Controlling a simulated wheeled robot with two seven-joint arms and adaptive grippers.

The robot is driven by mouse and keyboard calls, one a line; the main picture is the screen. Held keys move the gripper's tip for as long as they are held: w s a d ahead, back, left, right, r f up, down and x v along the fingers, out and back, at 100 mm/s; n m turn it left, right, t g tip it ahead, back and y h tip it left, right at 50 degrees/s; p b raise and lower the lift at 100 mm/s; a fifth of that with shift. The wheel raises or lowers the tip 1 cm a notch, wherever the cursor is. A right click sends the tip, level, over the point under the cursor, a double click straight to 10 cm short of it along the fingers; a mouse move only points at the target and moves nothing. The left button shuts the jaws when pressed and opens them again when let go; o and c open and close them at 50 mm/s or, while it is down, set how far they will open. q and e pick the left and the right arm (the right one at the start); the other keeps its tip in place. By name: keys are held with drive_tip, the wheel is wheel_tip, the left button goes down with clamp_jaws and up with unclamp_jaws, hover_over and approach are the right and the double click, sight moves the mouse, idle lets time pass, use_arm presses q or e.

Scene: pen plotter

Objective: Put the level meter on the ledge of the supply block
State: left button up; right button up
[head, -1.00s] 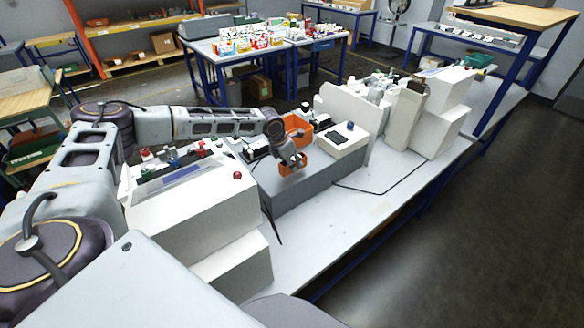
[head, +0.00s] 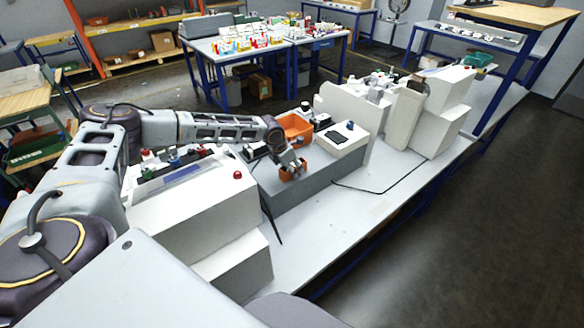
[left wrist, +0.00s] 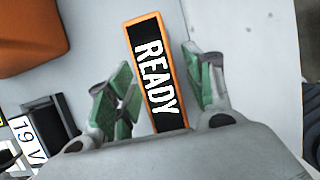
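The level meter, an orange-edged box with a black face reading READY, sits on the grey ledge in the head view (head: 291,174). It also shows in the left wrist view (left wrist: 152,75). The grey supply block (head: 310,188) runs along the bench under it. My left gripper (head: 293,166) is just above the meter. In the left wrist view its green-padded fingers (left wrist: 160,80) are spread on either side of the meter, with a gap showing on the left. The meter's underside is hidden. My right gripper is out of view.
A white console with a red button (head: 195,205) is at the left. A black cable (head: 375,192) lies on the clear bench front.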

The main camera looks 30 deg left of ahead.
use_arm(q)
drive_tip(key=shift+r, duration=0.2)
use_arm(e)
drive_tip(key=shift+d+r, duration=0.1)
use_arm(q)
drive_tip(key=v, duration=0.9)
drive_tip(key=shift+r, duration=0.25)
drive_tip(key=shift+v, duration=1.3)
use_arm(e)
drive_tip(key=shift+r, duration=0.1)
use_arm(q)
drive_tip(key=shift+s, duration=0.1)
drive_tip(key=shift+f, duration=0.15)
